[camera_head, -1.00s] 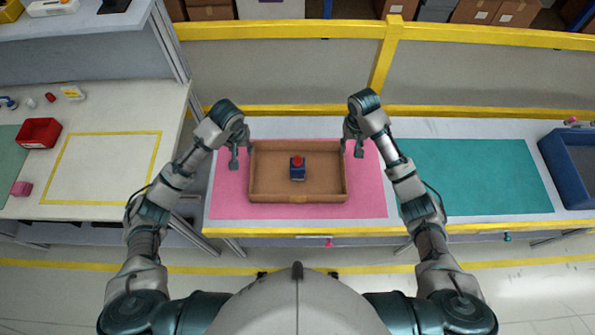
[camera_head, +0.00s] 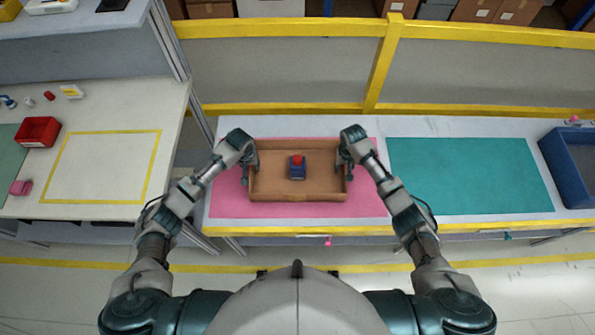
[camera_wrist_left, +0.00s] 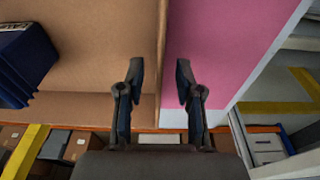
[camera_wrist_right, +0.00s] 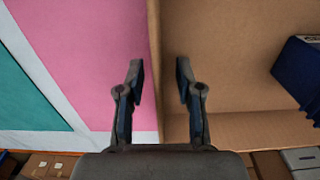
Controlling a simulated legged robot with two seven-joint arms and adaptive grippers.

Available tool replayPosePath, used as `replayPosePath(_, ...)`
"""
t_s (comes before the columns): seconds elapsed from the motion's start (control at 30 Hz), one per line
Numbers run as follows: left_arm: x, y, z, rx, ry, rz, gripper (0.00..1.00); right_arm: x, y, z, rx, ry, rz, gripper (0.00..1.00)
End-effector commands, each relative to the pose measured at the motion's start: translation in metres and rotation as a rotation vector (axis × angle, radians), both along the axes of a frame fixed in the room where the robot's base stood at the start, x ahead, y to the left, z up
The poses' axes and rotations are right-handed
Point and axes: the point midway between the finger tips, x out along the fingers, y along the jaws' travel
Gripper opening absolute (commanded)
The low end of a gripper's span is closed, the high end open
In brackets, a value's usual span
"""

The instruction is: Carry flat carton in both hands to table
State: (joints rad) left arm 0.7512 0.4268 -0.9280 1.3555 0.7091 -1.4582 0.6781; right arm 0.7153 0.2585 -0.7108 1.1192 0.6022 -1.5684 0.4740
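The flat carton (camera_head: 270,196) is a shallow open brown box on the pink mat (camera_head: 228,206). A dark blue item with a red top (camera_head: 297,167) stands inside it, near the middle. My left gripper (camera_head: 252,174) is at the carton's left wall, and my right gripper (camera_head: 345,174) is at its right wall. In the left wrist view the open fingers (camera_wrist_left: 160,82) straddle the carton's wall (camera_wrist_left: 161,50) with gaps. In the right wrist view the open fingers (camera_wrist_right: 160,82) likewise straddle the opposite wall (camera_wrist_right: 154,50). The blue item also shows in both wrist views.
The left table (camera_head: 100,170) has a yellow taped rectangle, with a red bin (camera_head: 38,131) and small items beyond it. A teal mat (camera_head: 468,175) lies clear to the right, with a blue bin (camera_head: 570,175) at the far right. A yellow rail (camera_head: 290,30) runs behind.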

Motion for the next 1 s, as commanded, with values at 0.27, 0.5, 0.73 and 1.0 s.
replayPosePath(0.27, 0.002, 0.0005, -0.0126, 0.001, -0.001, 0.0, 0.35, 0.0002, -0.0004, -0.013, 0.0, -0.001, 0.0, 0.35)
replayPosePath(0.5, 0.002, 0.0005, -0.0126, 0.001, -0.001, 0.0, 0.28, 0.0002, -0.0002, -0.0128, 0.0, -0.001, 0.0, 0.28)
replayPosePath(0.73, 0.0021, 0.0005, -0.0125, 0.001, -0.001, 0.0, 0.0, 0.0003, -0.0002, -0.0127, 0.0, -0.001, 0.0, 0.0)
replayPosePath(1.0, 0.0024, 0.0005, -0.0117, 0.001, -0.002, 0.0, 0.0, 0.0006, -0.0002, -0.0119, 0.0, -0.002, 0.0, 0.0)
